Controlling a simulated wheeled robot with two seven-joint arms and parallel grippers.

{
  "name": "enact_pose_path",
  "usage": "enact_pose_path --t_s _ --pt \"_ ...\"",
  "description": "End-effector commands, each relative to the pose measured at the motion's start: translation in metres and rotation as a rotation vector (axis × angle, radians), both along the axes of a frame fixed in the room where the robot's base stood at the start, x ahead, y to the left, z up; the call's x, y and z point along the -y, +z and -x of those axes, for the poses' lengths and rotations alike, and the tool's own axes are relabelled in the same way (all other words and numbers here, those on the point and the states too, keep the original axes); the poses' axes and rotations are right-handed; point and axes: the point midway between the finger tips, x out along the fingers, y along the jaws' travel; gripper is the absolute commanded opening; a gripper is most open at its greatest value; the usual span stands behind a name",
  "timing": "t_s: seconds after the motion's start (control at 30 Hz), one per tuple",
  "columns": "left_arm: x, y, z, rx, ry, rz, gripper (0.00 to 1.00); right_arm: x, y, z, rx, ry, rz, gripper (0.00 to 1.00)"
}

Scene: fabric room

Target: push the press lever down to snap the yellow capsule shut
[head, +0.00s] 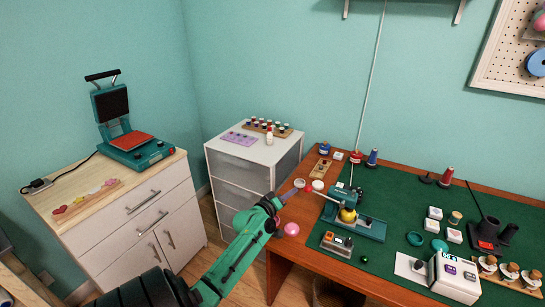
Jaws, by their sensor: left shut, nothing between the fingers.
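The press (369,229) is a teal device on the green mat of the wooden table. The yellow capsule (347,215) sits in it, under the press head. A thin lever (329,196) seems to reach from the press head toward the left; its exact angle is hard to make out. My left gripper (290,194) is shut and empty, at the left edge of the table, left of the press and apart from it. My green arm hides part of the table's left edge. My right gripper is not in view.
A pink ball (291,229) is near the table's left edge, beside my arm. White round pieces (318,185) lie behind the lever. A white drawer unit (252,160) stands behind my gripper. The mat right of the press holds small items.

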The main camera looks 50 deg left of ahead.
Motion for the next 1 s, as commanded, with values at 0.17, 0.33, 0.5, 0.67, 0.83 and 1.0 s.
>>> enact_pose_path --t_s 0.17,0.33,0.5,0.67,0.83,1.0 --pt "0.007 0.003 0.047 -0.005 0.002 -0.002 0.0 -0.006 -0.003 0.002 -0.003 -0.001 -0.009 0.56" --pt "0.011 0.011 0.077 0.0 0.003 -0.004 0.0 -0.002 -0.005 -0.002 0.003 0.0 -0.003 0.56" --pt "0.012 0.016 0.086 0.003 0.004 -0.004 0.0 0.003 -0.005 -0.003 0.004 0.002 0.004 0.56" --pt "0.012 0.016 0.086 0.005 0.004 -0.004 0.0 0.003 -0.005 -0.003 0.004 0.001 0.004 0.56" --pt "0.012 0.017 0.086 0.005 0.004 -0.005 0.0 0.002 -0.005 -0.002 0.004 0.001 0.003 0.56" --pt "0.012 0.017 0.086 0.005 0.004 -0.005 0.0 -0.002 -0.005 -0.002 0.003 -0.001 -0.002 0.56"
